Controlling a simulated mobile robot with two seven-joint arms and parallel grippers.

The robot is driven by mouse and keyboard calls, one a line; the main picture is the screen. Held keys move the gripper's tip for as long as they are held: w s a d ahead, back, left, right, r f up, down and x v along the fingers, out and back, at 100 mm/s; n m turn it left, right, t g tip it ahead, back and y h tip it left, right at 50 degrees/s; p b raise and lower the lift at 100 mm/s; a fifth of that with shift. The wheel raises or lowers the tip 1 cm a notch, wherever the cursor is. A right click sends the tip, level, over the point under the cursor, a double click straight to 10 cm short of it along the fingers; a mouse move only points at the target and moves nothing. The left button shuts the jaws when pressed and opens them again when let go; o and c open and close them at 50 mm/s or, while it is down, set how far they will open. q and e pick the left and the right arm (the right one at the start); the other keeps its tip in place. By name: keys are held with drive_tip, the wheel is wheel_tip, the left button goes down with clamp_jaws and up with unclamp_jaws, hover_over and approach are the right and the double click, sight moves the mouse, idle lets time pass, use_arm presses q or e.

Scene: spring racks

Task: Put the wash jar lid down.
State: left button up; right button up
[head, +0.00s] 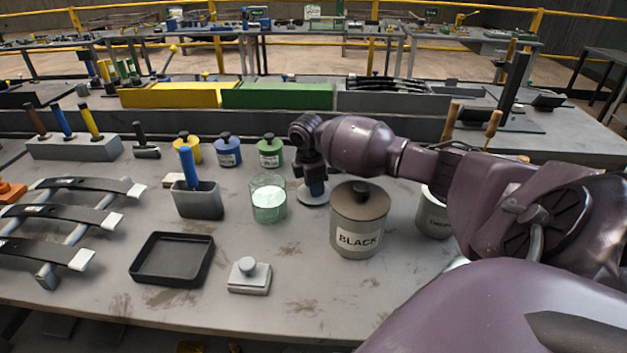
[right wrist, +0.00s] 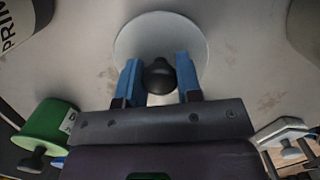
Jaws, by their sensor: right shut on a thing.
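The wash jar lid (head: 310,198) is a pale round disc with a dark knob. It is under my right gripper (head: 315,188), right of the wash jar (head: 268,203). In the right wrist view, the gripper (right wrist: 160,78) has its blue fingers on both sides of the lid's knob, with the pale lid (right wrist: 160,25) beyond them. The lid is low over the table, and I cannot tell whether it touches. The glass wash jar stands open with pale green liquid inside. My left gripper is not in view.
A large BLACK jar (head: 358,222) stands close right of the lid. Small green (head: 270,151), blue (head: 228,152) and yellow (head: 188,149) pots stand behind. A brush holder (head: 197,200) and black tray (head: 172,260) are to the left. The front table centre is mostly clear.

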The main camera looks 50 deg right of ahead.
drive_tip(key=o, duration=0.9)
drive_tip(key=shift+o, duration=0.2)
wheel_tip(320, 180, up, 12)
drive_tip(key=a+p, duration=0.1)
drive_tip(key=p, duration=0.1)
drive_tip(key=shift+w+a, duration=0.15)
drive_tip(key=shift+w, duration=0.2)
